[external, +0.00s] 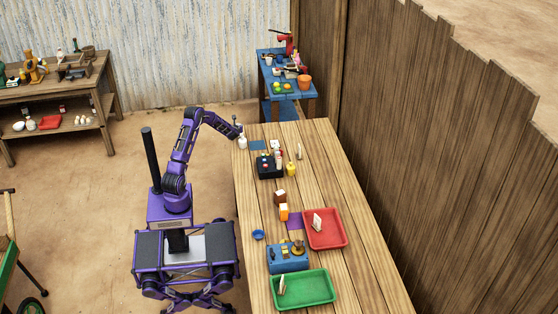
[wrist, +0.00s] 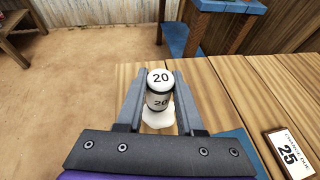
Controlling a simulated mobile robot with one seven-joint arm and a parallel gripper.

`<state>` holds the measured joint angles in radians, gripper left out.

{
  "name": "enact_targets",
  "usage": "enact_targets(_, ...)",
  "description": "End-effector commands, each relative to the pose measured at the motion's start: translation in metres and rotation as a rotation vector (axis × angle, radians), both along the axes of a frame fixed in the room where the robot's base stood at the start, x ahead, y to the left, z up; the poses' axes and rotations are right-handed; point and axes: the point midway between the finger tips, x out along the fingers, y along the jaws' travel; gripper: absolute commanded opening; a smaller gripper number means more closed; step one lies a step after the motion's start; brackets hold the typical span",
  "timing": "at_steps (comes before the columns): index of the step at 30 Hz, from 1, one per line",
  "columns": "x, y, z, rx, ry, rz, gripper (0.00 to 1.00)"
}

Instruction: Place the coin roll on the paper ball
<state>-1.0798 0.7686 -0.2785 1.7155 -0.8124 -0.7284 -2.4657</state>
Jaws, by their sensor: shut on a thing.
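The coin roll (wrist: 159,88) is a white upright cylinder with dark bands and the number 20 on its top and side. My gripper (wrist: 163,76) is shut on it, with one grey finger on each side. A white crumpled paper ball (wrist: 157,117) shows directly beneath the roll. I cannot tell whether the roll touches it. In the external view my gripper (external: 240,136) is over the near-left far end of the wooden table, with a small white shape (external: 243,144) under it; roll and ball are hard to separate there.
A blue mat (external: 257,145) lies just right of my gripper. A black box (external: 269,166), a red tray (external: 343,239), a blue scale (external: 287,262) and a green tray (external: 318,289) are along the table.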

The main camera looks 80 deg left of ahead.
Motion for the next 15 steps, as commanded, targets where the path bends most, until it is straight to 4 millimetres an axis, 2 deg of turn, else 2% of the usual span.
enact_targets(3, 0.0003, 0.0002, -0.0036, 0.001, 0.000, 0.000, 0.00)
enact_targets(4, 0.0002, -0.0002, -0.0034, 0.000, 0.001, 0.000, 0.40)
enact_targets(8, 0.0001, -0.0001, -0.0030, -0.001, 0.001, 0.000, 0.63)
enact_targets(9, 0.0002, -0.0002, -0.0030, -0.001, 0.001, 0.000, 0.66)
enact_targets(15, 0.0002, -0.0001, -0.0029, -0.001, 0.001, 0.000, 0.66)
